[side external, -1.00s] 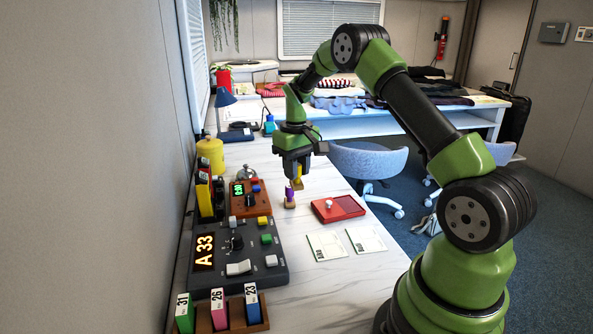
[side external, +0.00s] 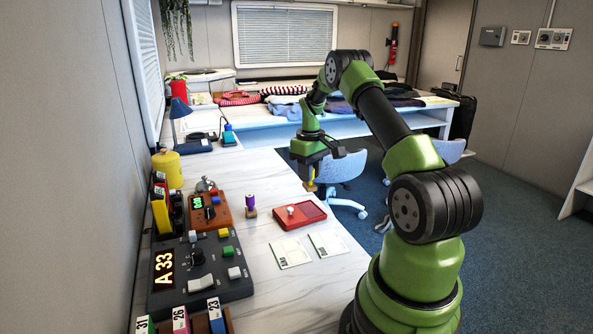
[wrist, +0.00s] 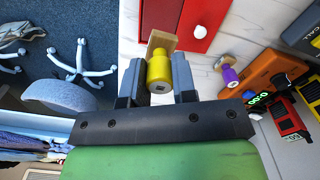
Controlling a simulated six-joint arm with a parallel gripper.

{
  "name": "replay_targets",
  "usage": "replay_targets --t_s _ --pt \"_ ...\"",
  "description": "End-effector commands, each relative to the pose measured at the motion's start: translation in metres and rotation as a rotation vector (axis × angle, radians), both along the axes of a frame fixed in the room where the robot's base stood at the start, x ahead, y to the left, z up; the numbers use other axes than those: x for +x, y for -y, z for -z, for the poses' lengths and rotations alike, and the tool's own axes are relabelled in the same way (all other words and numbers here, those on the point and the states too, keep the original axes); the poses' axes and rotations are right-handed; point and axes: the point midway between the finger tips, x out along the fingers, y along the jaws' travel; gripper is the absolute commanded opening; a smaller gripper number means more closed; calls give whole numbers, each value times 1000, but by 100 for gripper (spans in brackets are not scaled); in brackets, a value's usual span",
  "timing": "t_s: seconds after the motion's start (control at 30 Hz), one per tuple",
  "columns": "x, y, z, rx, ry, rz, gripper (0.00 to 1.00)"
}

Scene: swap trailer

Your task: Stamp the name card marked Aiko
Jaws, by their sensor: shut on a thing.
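My gripper (side external: 311,178) is shut on a yellow-handled stamp (side external: 311,187), held up near the table's right edge. In the wrist view the yellow handle (wrist: 158,70) is between the fingers, with its wooden block (wrist: 161,42) beyond them. A purple-handled stamp (side external: 250,204) stands upright on the table. The red ink pad (side external: 312,211) is nearer the camera than the held stamp, with a white knob (side external: 290,210) on its left part. Two pale name cards, a left one (side external: 291,252) and a right one (side external: 327,244), lie flat in front of it. Their names are too small to read.
A dark control panel (side external: 203,265) with a lit A 33 display and an orange timer box (side external: 209,212) stand left of the cards. Number holders are at the front left. A blue chair (side external: 341,166) is beyond the table edge. The tabletop around the cards is clear.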

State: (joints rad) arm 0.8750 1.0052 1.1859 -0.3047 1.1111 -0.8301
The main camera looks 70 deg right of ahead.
Motion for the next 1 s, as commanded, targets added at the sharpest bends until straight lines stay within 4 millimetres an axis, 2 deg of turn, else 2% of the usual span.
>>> replay_targets --t_s 0.3,0.5,1.0 --pt "0 -1 34 2 -2 0 10" --pt "1 -1 48 0 0 1 10" --pt "1 -1 52 0 1 1 10"
